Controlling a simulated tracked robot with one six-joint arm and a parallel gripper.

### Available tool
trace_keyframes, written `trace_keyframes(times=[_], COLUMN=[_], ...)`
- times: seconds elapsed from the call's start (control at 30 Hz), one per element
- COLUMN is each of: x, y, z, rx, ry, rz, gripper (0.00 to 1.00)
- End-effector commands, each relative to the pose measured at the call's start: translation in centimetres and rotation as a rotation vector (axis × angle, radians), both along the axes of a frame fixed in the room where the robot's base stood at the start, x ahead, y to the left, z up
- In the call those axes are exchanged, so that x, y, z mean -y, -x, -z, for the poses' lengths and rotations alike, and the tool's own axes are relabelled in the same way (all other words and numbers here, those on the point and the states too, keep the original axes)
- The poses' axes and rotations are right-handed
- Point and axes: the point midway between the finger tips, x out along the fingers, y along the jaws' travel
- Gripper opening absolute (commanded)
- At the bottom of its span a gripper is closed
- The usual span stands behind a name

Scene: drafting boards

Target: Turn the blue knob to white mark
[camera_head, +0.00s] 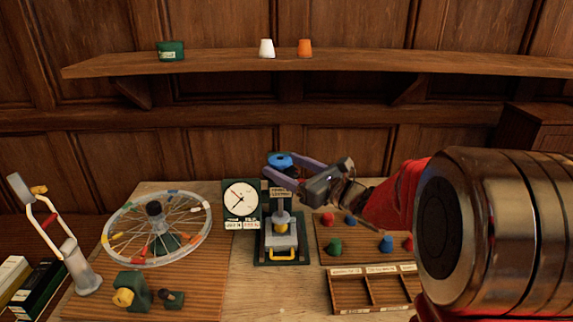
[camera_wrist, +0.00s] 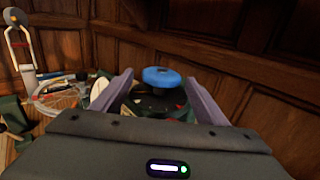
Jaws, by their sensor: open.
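The blue knob (camera_head: 279,159) sits on top of a small press-like device (camera_head: 281,241) with a yellow handle at its base. In the wrist view the blue knob (camera_wrist: 162,76) stands above a dark round plate (camera_wrist: 152,101) bearing a small red mark. My gripper (camera_head: 282,165) is open, its two purple fingers reaching in from the right at about knob height. In the wrist view the fingers of my gripper (camera_wrist: 159,79) lie on either side of the knob, with gaps to both. I cannot make out a white mark in either view.
A dial gauge (camera_head: 241,199) stands just left of the device, and a spoked wheel (camera_head: 157,228) farther left. On the right are a board with coloured pegs (camera_head: 334,245) and a divided wooden tray (camera_head: 350,291). A shelf (camera_head: 220,62) runs along the wall behind.

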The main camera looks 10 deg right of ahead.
Motion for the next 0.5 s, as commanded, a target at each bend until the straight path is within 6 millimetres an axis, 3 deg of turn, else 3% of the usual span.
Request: trace_keyframes(times=[0.2,0.5], x=[-1.0,-1.0], y=[-1.5,-1.7], z=[0.0,0.0], rx=[-0.001,-0.001], ry=[-0.001,-0.001], rz=[0.000,0.001], gripper=[0.67,0.67])
